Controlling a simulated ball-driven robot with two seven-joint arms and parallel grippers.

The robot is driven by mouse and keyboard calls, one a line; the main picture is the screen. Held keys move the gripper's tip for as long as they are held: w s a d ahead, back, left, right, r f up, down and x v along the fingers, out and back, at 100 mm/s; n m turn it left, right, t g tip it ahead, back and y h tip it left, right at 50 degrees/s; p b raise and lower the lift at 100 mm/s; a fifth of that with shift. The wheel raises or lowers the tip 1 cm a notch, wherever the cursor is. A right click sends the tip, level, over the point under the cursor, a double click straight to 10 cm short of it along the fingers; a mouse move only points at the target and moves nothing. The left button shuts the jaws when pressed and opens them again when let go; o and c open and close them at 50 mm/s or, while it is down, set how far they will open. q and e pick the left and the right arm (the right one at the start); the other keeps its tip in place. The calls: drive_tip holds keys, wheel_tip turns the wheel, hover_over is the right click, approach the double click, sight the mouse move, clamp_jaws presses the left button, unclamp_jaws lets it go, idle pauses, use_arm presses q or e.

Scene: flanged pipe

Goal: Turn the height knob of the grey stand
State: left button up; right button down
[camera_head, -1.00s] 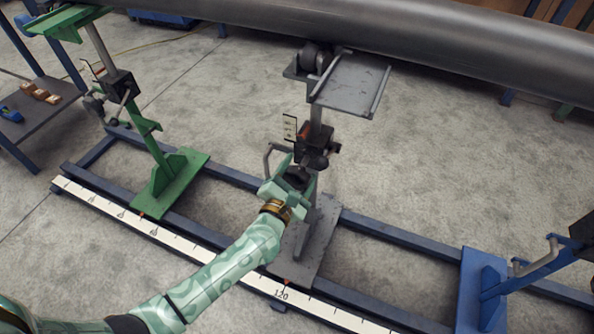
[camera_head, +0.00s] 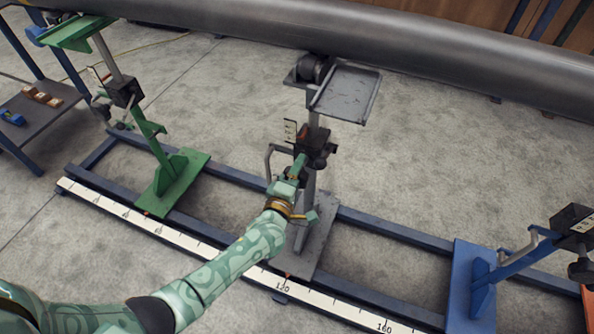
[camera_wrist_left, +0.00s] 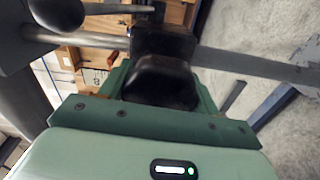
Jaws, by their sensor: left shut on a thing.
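The grey stand (camera_head: 316,236) stands on the blue floor rails, with a tray-like top and a roller under the grey pipe. A dark block with a small scale sits on its post. My left gripper (camera_head: 302,188) is at the front of this block, its fingers spread one above and one at the lower right. In the left wrist view, the black knob (camera_wrist_left: 160,80) sits between the green fingers, and the gripper is shut on it. In the head view the hand mostly hides the knob. My right gripper is not in view.
A green stand (camera_head: 176,182) is at the left and a blue stand (camera_head: 472,285) at the right. A bent crank handle (camera_head: 270,160) is just left of the grey stand's block. The long pipe (camera_head: 350,40) crosses the top. A white ruler strip (camera_head: 205,249) runs along the front rail.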

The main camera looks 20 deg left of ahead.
use_arm(q)
drive_tip(key=m, duration=0.3)
drive_tip(key=shift+s+p, duration=0.1)
drive_tip(key=shift+p, duration=0.3)
drive_tip(key=shift+f+m, duration=0.1)
drive_tip(key=shift+m, duration=0.3)
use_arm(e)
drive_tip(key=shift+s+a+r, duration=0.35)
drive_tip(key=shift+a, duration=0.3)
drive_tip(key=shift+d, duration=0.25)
use_arm(q)
drive_tip(key=o, duration=1)
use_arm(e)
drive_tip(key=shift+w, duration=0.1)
